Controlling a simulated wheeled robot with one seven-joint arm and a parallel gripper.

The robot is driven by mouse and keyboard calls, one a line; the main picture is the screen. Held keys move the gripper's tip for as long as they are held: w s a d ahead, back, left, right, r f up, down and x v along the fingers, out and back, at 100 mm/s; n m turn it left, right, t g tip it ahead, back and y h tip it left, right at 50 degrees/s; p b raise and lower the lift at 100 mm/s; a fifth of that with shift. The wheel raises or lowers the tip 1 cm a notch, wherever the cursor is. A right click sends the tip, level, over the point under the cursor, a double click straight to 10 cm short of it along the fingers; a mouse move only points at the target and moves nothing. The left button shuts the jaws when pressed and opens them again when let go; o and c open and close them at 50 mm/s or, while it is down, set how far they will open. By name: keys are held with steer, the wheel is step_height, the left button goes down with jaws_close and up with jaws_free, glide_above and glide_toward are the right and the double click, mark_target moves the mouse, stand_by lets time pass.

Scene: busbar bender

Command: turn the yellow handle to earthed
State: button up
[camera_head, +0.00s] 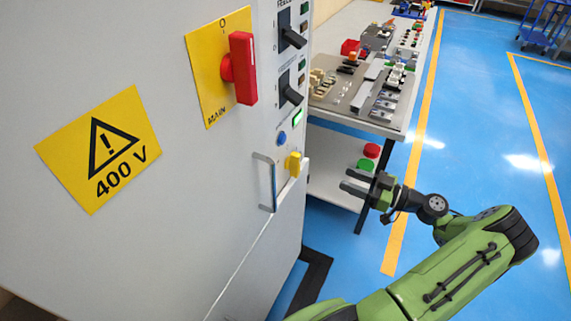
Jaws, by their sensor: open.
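The yellow handle (293,164) is a small knob on the right part of the grey cabinet's front, below a blue round button (282,137) and beside a metal door pull (268,182). Its position marks are too small to read. My gripper (346,182) is open and empty. It appears to the right of the yellow handle, apart from it, with its fingers pointing left toward the cabinet.
The cabinet (180,190) carries a red main switch (240,68), black switches (291,92) and a 400 V sign (98,150). A workbench (392,128) with parts stands behind my gripper.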

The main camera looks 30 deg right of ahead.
mark_target(300, 161)
steer(key=x, duration=1.5)
steer(key=shift+w, duration=0.2)
jaws_close()
